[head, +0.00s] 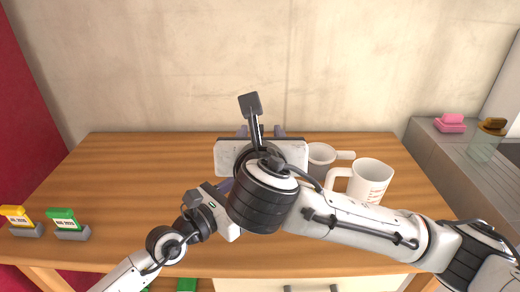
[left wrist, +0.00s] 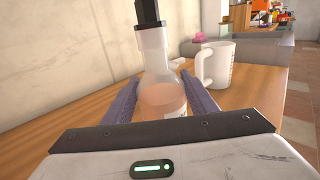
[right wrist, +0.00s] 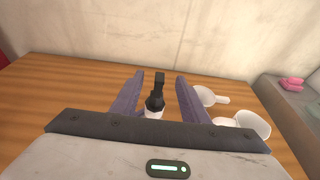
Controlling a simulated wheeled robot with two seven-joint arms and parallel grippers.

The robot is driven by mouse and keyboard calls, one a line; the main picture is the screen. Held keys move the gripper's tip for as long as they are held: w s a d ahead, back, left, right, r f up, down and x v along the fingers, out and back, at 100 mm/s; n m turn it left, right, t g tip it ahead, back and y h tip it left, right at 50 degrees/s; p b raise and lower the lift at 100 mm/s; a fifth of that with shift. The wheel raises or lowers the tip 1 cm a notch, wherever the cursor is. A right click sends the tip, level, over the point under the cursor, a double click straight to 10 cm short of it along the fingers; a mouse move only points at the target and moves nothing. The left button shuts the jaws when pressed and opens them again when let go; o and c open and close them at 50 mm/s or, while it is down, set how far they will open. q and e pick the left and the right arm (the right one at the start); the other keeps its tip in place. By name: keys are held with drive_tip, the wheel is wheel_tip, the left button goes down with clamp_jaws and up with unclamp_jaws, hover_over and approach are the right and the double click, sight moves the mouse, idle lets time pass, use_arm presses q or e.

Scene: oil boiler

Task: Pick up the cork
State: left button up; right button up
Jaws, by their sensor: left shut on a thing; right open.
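A clear glass bottle (left wrist: 160,98) with pale orange liquid stands upright in the left wrist view. A black stopper (left wrist: 149,12), which I take to be the cork, sits on its neck. My left gripper (left wrist: 160,82) is shut on the bottle, with a purple finger on each side. In the right wrist view the black stopper (right wrist: 156,92) lies between the fingers of my right gripper (right wrist: 159,77), with gaps at both sides. My right gripper is open; in the head view (head: 260,130) its wrist hides the bottle and stopper.
A white mug (head: 368,181) and a white cup with a handle (head: 322,159) stand to the right on the wooden table (head: 120,165). Yellow (head: 17,217) and green (head: 63,219) dated blocks are at the left. A grey counter (head: 440,160) adjoins at right. The table's left part is mostly clear.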

drive_tip(key=shift+x, duration=2.7)
clamp_jaws()
wheel_tip(320, 180, up, 10)
drive_tip(key=shift+r, duration=0.1)
wheel_tip(320, 180, up, 6)
drive_tip(key=w+r, duration=0.2)
drive_tip(key=w, duration=0.8)
